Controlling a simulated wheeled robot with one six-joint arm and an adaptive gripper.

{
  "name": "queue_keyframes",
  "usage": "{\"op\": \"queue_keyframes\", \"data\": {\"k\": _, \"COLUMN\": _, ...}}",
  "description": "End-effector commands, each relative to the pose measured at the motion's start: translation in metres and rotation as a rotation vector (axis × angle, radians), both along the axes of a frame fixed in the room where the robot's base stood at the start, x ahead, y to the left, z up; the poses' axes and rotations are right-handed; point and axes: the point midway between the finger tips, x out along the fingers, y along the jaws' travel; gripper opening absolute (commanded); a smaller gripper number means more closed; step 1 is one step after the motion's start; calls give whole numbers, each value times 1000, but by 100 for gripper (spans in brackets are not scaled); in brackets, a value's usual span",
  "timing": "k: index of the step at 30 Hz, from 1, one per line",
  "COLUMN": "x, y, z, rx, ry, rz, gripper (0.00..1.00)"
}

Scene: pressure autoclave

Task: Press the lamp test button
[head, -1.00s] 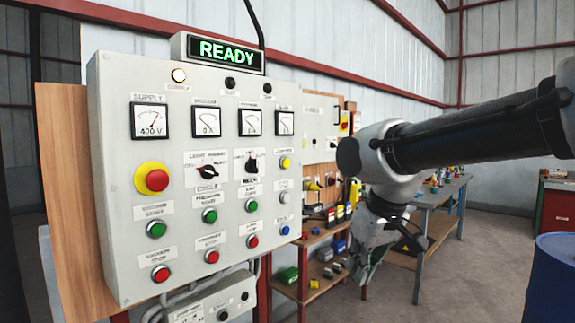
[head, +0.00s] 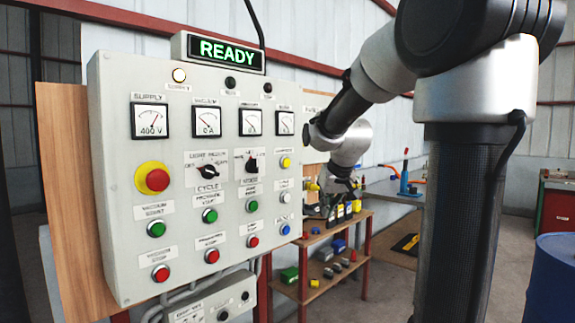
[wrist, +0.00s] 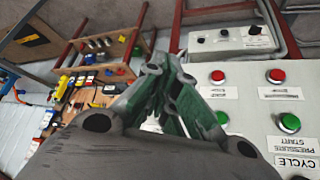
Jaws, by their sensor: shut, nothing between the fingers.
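The grey control panel (head: 130,230) fills the left of the head view, its lit sign (head: 227,50) reading READY. Its right column holds a yellow button (head: 285,162), a white button (head: 285,197) and a blue button (head: 285,229). Their labels are too small to read, so I cannot tell which is lamp test. My gripper (head: 322,207) hangs just right of this column, apart from it in the picture. In the wrist view, my gripper (wrist: 170,75) is shut and empty, with the panel to its right; the right-column buttons do not show clearly there.
Red buttons (wrist: 276,76) and green buttons (wrist: 290,122) show upside down in the wrist view. A lower switch box (head: 222,303) hangs under the panel. A shelf (head: 335,245) with coloured items stands behind my gripper. A blue barrel (head: 553,280) is at the right.

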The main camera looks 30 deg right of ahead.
Motion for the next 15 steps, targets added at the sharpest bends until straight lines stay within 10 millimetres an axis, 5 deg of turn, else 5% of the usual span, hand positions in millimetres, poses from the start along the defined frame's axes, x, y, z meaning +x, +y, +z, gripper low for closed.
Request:
{"op": "queue_keyframes", "data": {"k": 3, "x": 47, "y": -14, "z": 24, "rx": -26, "ry": -117, "rz": -7, "gripper": 0}}
{"op": "queue_keyframes", "data": {"k": 6, "x": 73, "y": -20, "z": 49, "rx": -49, "ry": -214, "rz": -3, "gripper": 0}}
{"op": "queue_keyframes", "data": {"k": 15, "x": 99, "y": -25, "z": 92, "rx": -88, "ry": -371, "rz": 1, "gripper": 0}}
